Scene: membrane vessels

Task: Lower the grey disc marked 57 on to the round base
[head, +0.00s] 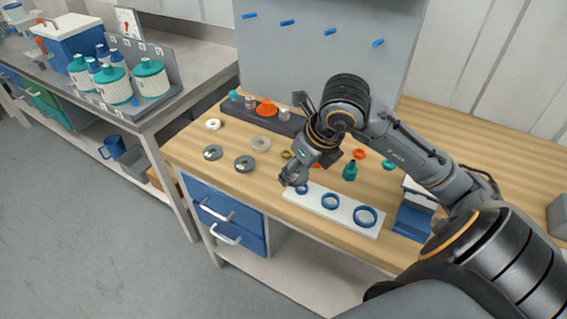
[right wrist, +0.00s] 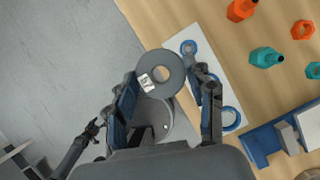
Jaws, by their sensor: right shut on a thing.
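In the head view my right gripper (head: 292,182) hangs by the left end of a white board, and the disc cannot be made out there. A grey rounded shape (right wrist: 155,118) shows behind the disc in the right wrist view; I cannot tell whether it is the round base.
The white board (head: 343,219) with blue rings lies along the table's front edge. Loose grey discs (head: 244,163) lie left of it. A teal fitting (head: 349,172) and orange ring (head: 359,153) stand behind. A blue block (head: 410,222) is at the right.

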